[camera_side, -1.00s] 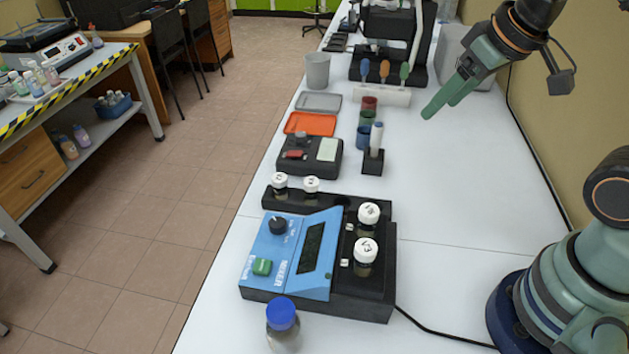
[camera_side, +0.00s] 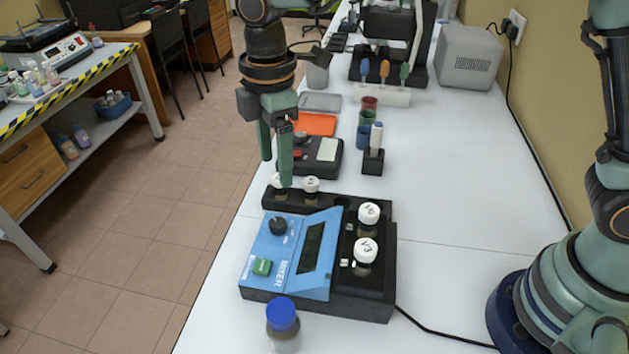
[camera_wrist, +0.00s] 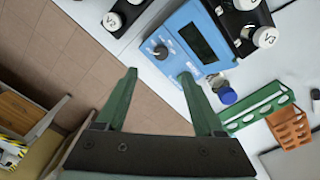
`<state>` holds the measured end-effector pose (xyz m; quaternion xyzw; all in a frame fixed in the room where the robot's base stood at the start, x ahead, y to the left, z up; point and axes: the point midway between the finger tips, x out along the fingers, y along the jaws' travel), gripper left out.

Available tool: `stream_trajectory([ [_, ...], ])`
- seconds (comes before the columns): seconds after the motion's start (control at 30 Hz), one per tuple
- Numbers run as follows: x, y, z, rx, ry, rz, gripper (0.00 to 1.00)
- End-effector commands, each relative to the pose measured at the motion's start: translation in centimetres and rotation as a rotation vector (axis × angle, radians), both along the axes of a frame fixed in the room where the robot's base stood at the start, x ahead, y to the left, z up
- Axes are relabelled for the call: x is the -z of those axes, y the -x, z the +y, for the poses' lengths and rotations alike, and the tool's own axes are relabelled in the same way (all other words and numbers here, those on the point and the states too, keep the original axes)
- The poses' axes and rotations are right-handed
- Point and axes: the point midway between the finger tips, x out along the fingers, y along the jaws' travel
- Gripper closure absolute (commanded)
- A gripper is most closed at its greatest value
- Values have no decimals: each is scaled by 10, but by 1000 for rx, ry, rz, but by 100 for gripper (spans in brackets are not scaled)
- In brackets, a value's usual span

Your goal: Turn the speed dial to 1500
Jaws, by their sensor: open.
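The blue mixer (camera_side: 309,235) stands on the white bench with a dark display and a green button (camera_side: 262,267). Its black speed dial (camera_side: 278,226) is on the left part of the panel. The dial also shows in the wrist view (camera_wrist: 160,51), beyond my fingertips; I cannot read its setting. My gripper (camera_side: 275,172) hangs above the back-left of the mixer, fingers pointing down. In the wrist view my gripper (camera_wrist: 160,75) has its two green fingers apart with nothing between them. It is not touching the dial.
White-capped vials (camera_side: 367,213) stand in the mixer's right side and in the black rack behind it, close to my fingers. A blue-capped bottle (camera_side: 283,325) stands in front. A black box device (camera_side: 310,157) sits behind. The bench on the right is clear.

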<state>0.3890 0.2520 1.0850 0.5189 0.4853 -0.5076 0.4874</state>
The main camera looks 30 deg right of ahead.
Motion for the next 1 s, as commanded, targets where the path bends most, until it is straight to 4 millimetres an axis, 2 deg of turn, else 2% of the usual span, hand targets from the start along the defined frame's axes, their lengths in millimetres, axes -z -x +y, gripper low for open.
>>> stream_trajectory([
  [0.1, 8, 1, 10, -50, 9, 13, 31],
  [0.27, 20, 1, 11, -58, 11, 16, 31],
  [0.7, 99, 1, 10, -54, 12, 17, 31],
  [0.83, 116, 1, 10, -54, 11, 16, 31],
  [1.0, 127, 1, 10, -54, 10, 14, 31],
])
